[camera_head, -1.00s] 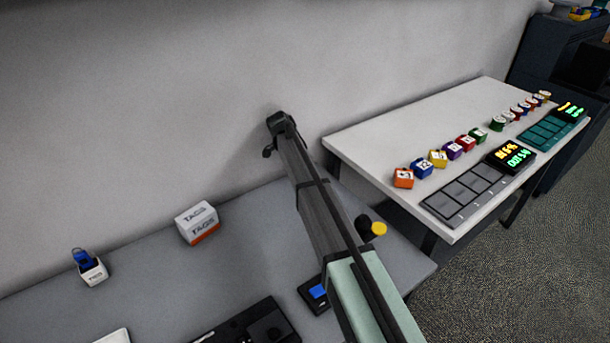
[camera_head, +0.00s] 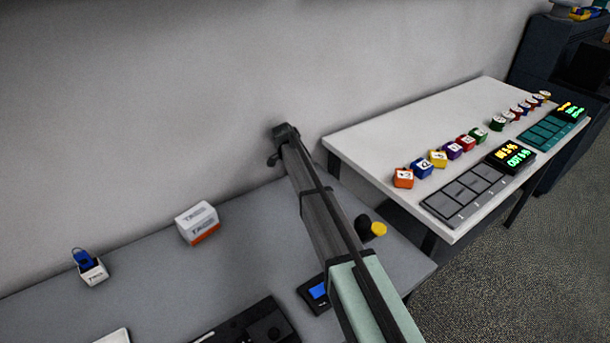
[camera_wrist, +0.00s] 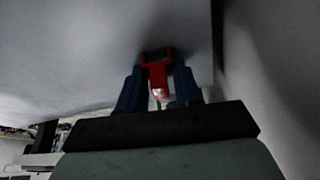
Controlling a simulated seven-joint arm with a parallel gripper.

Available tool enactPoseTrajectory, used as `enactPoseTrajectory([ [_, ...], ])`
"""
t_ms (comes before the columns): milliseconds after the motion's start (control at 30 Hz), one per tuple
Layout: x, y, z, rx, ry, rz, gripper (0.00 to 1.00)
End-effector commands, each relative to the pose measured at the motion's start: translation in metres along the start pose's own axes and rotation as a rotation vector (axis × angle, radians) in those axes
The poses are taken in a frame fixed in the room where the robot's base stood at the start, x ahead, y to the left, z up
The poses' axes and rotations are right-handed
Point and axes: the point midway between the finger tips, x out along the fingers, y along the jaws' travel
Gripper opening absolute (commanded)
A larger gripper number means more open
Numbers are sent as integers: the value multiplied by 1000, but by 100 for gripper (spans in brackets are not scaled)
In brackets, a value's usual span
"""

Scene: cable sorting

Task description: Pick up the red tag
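The red tag (camera_wrist: 158,74) shows in the wrist view, between the two dark blue fingers of my gripper (camera_wrist: 159,82). The fingers press close on its two sides, and it looks gripped. Its wider end points away from my palm, with a dark shadow on the grey surface just beyond. A small pale part shows at its near end. In the head view, neither the red tag nor the fingertips can be made out; only my grey and green arm shows.
A white and orange TAGS box (camera_head: 197,223) and a small white holder (camera_head: 92,271) with a blue item stand on the grey table (camera_head: 150,290). Coloured numbered blocks (camera_head: 438,158) line the white table (camera_head: 400,125).

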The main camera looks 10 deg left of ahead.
Motion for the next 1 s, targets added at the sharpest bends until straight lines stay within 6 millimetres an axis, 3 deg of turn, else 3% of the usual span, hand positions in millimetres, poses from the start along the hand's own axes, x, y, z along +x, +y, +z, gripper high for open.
enactPoseTrajectory([
  [300, 0, 0, 0, 0, 0, 0, 4],
  [633, -8, 0, -3, 1, 0, -1, 4],
  [1000, -64, 0, -26, 1, 0, -2, 4],
])
